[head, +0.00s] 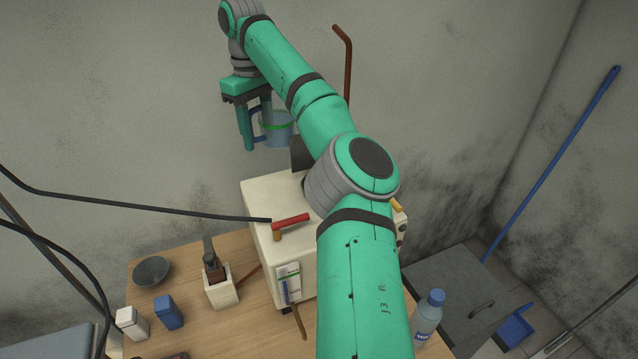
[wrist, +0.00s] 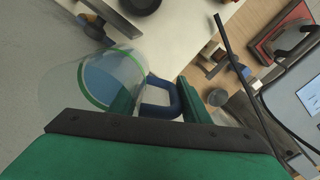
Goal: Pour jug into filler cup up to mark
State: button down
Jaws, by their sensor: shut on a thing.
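The jug (head: 279,131) is clear, with a green band, bluish contents and a blue handle. It is held high above the white cabinet, near the wall, and looks roughly upright in the head view. My gripper (head: 256,125) is to its left, shut on the jug's handle. In the wrist view the jug (wrist: 108,82) fills the left middle, and its blue handle (wrist: 160,97) sits between my green fingers. I cannot make out the filler cup or its mark for certain. My arm hides part of the cabinet top in the head view.
The white cabinet (head: 257,195) stands on a wooden table (head: 190,330), with a red-handled lever (head: 290,222) on top. A brown pipe (head: 347,75) rises behind my arm. A dark bowl (head: 152,269), white holder (head: 222,290), blue box (head: 169,312) and bottle (head: 427,314) stand around it.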

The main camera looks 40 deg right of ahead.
jog(key=shift+a, duration=0.1)
jog(key=shift+t, duration=0.3)
jog(key=shift+s+r+t+y, duration=0.2)
jog(key=shift+r+t+y, duration=0.1)
jog(key=shift+t, duration=0.4)
jog(key=r+t, duration=0.1)
jog(key=t, duration=0.1)
jog(key=s+r+t+y, duration=0.1)
jog(key=s+r+t, duration=0.1)
jog(key=t, duration=0.1)
jog(key=shift+s+d+r+t, duration=0.1)
jog(key=shift+d+r+t, duration=0.2)
jog(key=shift+d+r, duration=0.1)
